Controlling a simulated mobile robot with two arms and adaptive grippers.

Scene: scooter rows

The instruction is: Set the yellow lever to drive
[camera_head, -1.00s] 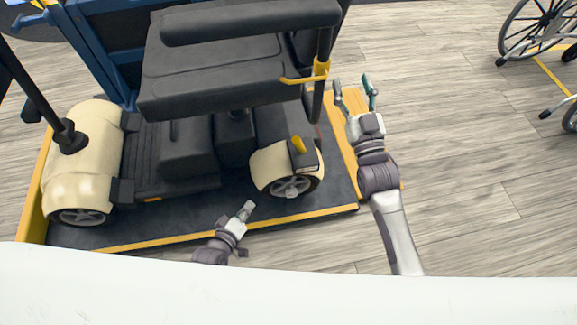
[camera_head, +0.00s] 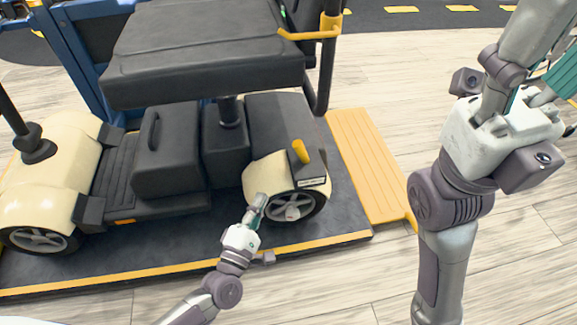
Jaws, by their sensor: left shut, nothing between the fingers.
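The yellow lever (camera_head: 300,152) stands up from a small dark panel above the rear wheel of the cream and black scooter (camera_head: 268,176). A label sits on the panel's front face. My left gripper (camera_head: 257,203) is shut and empty, beside the rear wheel, below and left of the lever and apart from it. My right gripper (camera_head: 545,60) is large and close at the upper right. Its fingers are spread and partly cut off by the frame, with nothing seen between them.
The scooter stands on a dark platform (camera_head: 190,250) with yellow edging and a yellow ramp plate (camera_head: 365,165) at its right. The black seat (camera_head: 200,50) overhangs the scooter's middle. A yellow-clipped post (camera_head: 327,60) rises behind the lever. Wood floor lies clear in front.

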